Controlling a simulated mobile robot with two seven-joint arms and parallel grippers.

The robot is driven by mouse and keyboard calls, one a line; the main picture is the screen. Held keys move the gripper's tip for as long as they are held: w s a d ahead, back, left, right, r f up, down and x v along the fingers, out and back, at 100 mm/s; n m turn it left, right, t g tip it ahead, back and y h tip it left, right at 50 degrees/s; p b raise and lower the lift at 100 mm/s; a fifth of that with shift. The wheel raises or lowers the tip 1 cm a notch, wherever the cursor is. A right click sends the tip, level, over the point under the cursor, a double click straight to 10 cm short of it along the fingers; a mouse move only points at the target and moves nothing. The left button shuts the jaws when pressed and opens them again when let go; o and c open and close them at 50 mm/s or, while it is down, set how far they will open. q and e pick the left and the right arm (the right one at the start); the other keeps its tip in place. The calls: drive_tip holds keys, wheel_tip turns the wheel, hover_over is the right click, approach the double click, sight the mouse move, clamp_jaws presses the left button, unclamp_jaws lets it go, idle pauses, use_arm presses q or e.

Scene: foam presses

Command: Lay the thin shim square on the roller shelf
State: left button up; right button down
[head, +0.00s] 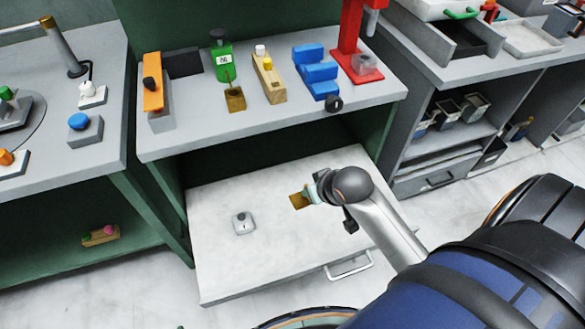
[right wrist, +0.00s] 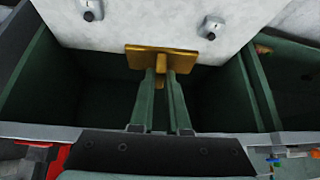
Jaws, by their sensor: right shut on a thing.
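My right gripper (head: 311,194) is shut on a thin brass square, the shim (head: 298,200), above a pale slab-like surface (head: 285,255) pulled out from under the bench. In the right wrist view, the fingers (right wrist: 168,88) grip a short stem on the square (right wrist: 185,58), and the plate spreads wider than both fingers. I cannot tell how far it is above the surface. A second brass piece (head: 235,99), with an upright stem, stands on the bench top. No shelf shows clear rollers. My left gripper is not in view.
A small grey knobbed block (head: 243,222) sits on the pale surface; two such blocks (right wrist: 90,9) (right wrist: 212,27) show in the wrist view. A metal handle (head: 349,267) is at its front.

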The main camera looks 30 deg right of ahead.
drive_tip(key=s+d+f+m+h+b, duration=0.1)
drive_tip(key=s+d+f+b, duration=0.25)
drive_tip(key=d+f, duration=0.45)
drive_tip(key=b, duration=0.5)
hover_over(298, 218)
drive_tip(key=w, duration=0.2)
drive_tip(key=f, duration=1.1)
drive_tip(key=shift+s+d+f, duration=0.15)
drive_tip(key=shift+d+f, duration=0.2)
drive_tip(key=shift+f, duration=0.05)
drive_tip(key=shift+w+f, duration=0.2)
drive_tip(key=shift+f, duration=0.05)
wheel_tip(298, 218, down, 3)
drive_tip(key=shift+a+f+b, duration=0.1)
drive_tip(key=shift+b, duration=0.6)
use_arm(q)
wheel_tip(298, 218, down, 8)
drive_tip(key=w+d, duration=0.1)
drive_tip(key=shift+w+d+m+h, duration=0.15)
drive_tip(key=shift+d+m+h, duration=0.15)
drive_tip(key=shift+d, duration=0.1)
